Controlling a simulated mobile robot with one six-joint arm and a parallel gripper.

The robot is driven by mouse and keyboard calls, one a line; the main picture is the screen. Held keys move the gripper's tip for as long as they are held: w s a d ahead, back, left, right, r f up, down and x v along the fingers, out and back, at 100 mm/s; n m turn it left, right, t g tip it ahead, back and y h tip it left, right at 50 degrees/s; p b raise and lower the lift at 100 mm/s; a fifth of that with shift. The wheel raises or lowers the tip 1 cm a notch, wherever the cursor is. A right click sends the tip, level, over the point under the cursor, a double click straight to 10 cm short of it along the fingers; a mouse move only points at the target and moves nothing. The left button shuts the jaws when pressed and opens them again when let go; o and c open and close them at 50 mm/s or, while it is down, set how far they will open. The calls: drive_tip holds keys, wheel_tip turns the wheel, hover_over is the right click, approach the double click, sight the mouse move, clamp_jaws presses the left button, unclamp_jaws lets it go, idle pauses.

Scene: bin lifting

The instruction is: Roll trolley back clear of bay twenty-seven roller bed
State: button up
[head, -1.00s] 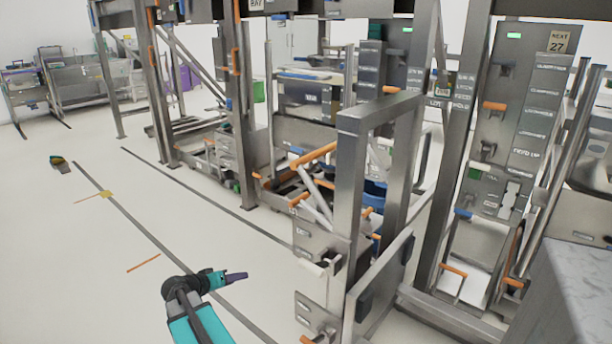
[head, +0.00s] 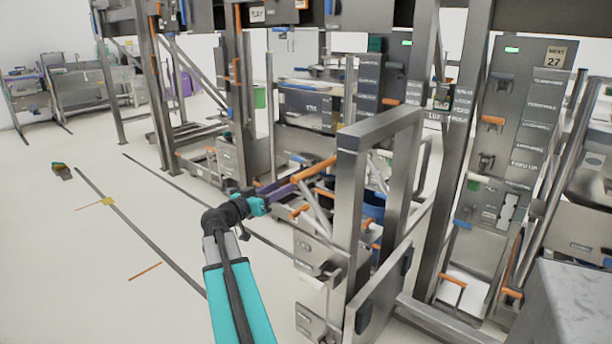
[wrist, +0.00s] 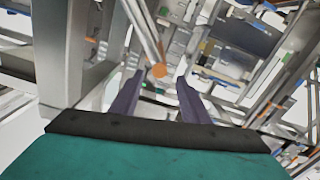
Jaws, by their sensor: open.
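The trolley (head: 352,190) is a grey metal frame with a tall upright post, standing in front of the bay with the "NEXT 27" sign (head: 556,54). An orange-gripped handle bar (head: 314,169) sticks out from its left side. My gripper (head: 284,190) has purple fingers and is just left of that handle in the head view. In the wrist view my gripper (wrist: 155,90) is open, with the round orange end of the handle (wrist: 159,71) showing between and beyond the fingertips. I cannot tell whether they touch. The roller bed is not clearly visible.
Open white floor (head: 90,260) lies to the left, with dark floor lines and a small dark object (head: 62,171). More steel bay frames (head: 160,90) stand behind. A grey block (head: 565,305) fills the lower right corner.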

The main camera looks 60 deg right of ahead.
sight(306, 175)
drive_tip(key=p+x, duration=0.2)
drive_tip(key=x, duration=1.1)
drive_tip(key=shift+s+d, duration=0.1)
drive_tip(key=shift+d, duration=0.25)
drive_tip(key=c, duration=1)
drive_tip(key=shift+f, duration=0.1)
clamp_jaws()
